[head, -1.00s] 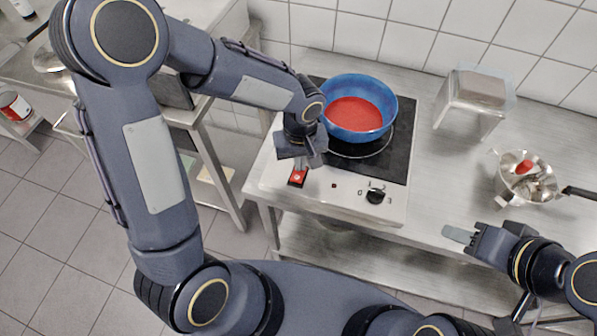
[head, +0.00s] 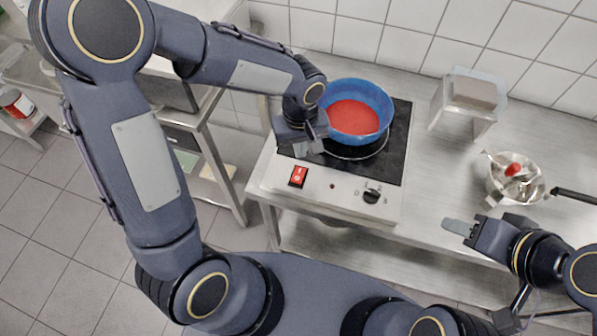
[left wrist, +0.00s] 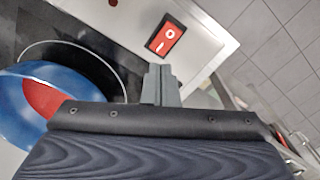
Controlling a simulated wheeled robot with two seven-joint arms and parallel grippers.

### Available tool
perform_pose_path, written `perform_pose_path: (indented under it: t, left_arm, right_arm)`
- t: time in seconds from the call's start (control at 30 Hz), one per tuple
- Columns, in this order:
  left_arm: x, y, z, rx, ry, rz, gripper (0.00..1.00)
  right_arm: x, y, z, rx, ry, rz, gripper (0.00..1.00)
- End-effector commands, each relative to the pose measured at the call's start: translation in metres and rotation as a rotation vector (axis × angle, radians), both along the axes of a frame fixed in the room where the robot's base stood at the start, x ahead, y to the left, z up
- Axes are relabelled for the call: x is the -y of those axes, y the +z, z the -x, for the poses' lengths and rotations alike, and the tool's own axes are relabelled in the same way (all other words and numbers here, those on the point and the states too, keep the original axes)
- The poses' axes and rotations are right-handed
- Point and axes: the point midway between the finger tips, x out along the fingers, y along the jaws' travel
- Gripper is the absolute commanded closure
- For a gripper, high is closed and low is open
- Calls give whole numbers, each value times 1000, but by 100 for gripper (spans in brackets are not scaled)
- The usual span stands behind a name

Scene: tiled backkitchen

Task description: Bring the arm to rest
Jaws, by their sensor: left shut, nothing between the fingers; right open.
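My left gripper (head: 309,146) is shut and empty, above the black cooktop's front left edge, just beyond a red switch (head: 298,176). In the left wrist view, its closed fingers (left wrist: 160,84) point toward the red switch (left wrist: 165,37), apart from it in the picture. The left arm is bent, reaching in from the left. My right gripper (head: 460,228) is at the lower right, near the counter's front edge. It is open and I see nothing held in it.
A blue pot (head: 361,108) with red contents stands on the black cooktop (head: 397,150), close to my left gripper. A black knob (head: 371,196) is on the front panel. A metal stand (head: 468,98) and a bowl with a red item (head: 515,180) are to the right.

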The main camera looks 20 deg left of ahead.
Motion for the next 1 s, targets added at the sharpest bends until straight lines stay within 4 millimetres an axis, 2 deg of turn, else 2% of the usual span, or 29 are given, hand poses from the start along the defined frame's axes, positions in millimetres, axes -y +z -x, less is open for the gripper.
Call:
perform_pose_path:
  t: [0.4,0.47,0.57,0.67,0.8,1.0]
  left_arm:
    - [-2,1,0,3,-1,3,100]
    - [-6,8,2,11,-5,11,100]
    - [-23,28,11,40,-20,43,100]
    - [-46,55,31,91,-54,94,100]
    - [-74,88,69,189,-116,165,100]
    - [-93,113,124,366,-219,232,100]
  right_arm:
    - [0,0,0,0,0,0,59]
    - [0,0,0,0,0,0,59]
    - [0,0,0,0,0,0,59]
    - [0,0,0,0,0,0,59]
    - [0,0,0,0,0,0,59]
    - [0,0,0,0,0,0,59]
